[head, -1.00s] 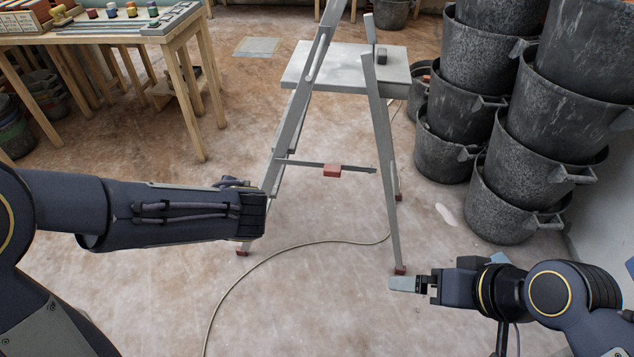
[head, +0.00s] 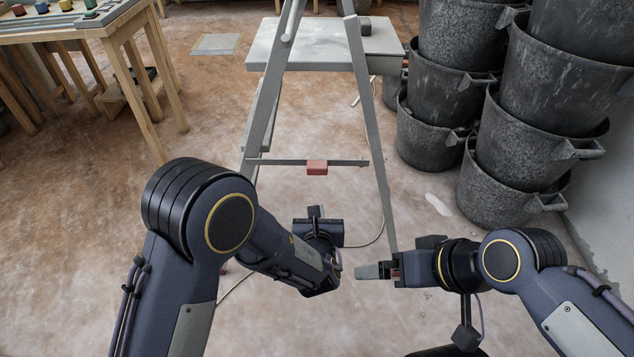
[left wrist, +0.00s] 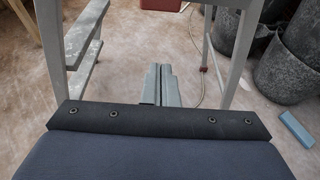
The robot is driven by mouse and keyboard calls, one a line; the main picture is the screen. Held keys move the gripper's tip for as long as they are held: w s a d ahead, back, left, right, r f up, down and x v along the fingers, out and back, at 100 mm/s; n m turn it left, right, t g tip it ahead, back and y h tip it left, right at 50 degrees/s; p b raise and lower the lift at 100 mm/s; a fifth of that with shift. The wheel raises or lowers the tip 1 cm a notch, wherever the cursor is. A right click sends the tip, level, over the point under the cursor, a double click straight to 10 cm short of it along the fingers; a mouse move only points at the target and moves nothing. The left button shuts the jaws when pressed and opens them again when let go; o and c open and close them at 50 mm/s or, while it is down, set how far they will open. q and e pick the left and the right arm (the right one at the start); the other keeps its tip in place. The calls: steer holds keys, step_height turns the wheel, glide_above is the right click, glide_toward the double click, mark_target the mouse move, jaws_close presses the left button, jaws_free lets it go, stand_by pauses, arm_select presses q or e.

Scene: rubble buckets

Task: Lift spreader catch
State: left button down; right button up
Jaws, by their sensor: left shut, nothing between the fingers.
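The spreader catch, a small red block (head: 317,167), sits midway along the thin grey spreader bar (head: 345,163) between the stepladder's legs (head: 372,150). The red block also shows at the top edge of the left wrist view (left wrist: 160,4). My left gripper (head: 338,264) is low in front of the ladder, below the catch and apart from it. In the left wrist view its two grey fingers (left wrist: 158,86) lie together with nothing between them. My right gripper (head: 371,271) points left, close to the left one, at the ladder's right foot; its finger gap cannot be made out.
Stacks of dark buckets (head: 505,165) stand to the right. A wooden workbench (head: 140,85) is at the left. A cable (head: 365,241) runs over the floor beneath the ladder.

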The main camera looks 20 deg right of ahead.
mark_target(307, 162)
arm_select(q)
steer(key=b+x, duration=0.2)
steer(key=x, duration=0.7)
steer(key=r, duration=0.1)
steer(key=w+r, duration=0.1)
steer(key=r, duration=0.1)
steer(key=shift+r+p, duration=0.3)
steer(key=shift+p, duration=0.05)
steer(key=shift+d, duration=0.1)
